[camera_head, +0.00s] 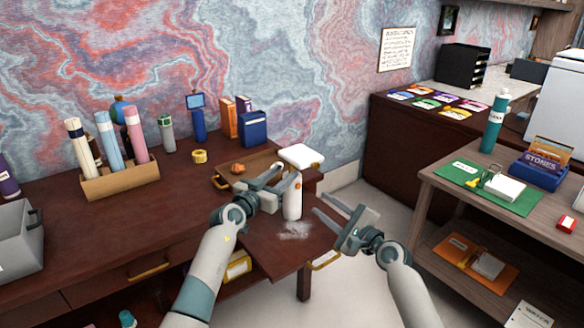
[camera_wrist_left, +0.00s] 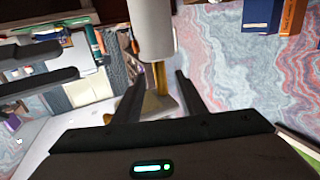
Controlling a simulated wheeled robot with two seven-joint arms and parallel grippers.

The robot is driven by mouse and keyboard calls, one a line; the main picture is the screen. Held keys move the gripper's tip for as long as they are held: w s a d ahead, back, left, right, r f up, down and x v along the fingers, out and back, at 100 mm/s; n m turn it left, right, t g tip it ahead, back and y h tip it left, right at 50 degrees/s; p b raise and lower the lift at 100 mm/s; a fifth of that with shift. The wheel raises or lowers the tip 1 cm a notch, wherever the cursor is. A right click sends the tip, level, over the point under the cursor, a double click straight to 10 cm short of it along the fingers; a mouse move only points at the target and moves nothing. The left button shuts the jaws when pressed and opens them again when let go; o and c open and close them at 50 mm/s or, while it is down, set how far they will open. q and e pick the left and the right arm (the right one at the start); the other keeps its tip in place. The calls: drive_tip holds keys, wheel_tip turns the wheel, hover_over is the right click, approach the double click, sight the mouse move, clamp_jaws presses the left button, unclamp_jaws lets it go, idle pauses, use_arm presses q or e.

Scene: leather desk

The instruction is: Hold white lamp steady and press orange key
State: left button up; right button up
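The white lamp (camera_head: 292,204) stands upright at the right end of the dark desk, with a flat square white head (camera_head: 300,156). A small orange spot, likely the orange key (camera_head: 298,186), shows on its upper stem. My left gripper (camera_head: 290,171) is open at the upper stem, below the head; its fingers partly hide the lamp. In the left wrist view a white cylinder, apparently the lamp (camera_wrist_left: 152,30), is in line with the gap between the open fingers (camera_wrist_left: 158,82); contact cannot be told. My right gripper (camera_head: 320,200) is open and empty, right of the lamp and apart from it.
An open wooden tray (camera_head: 225,182) lies behind my left gripper. Rolled tubes in a holder (camera_head: 120,182) and a grey bin (camera_head: 18,240) stand on the left. A side table (camera_head: 440,207) with a green mat is at right. Open floor lies between desk and table.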

sight(290, 168)
use_arm(q)
drive_tip(key=shift+x, duration=2.8)
clamp_jaws()
use_arm(e)
clamp_jaws()
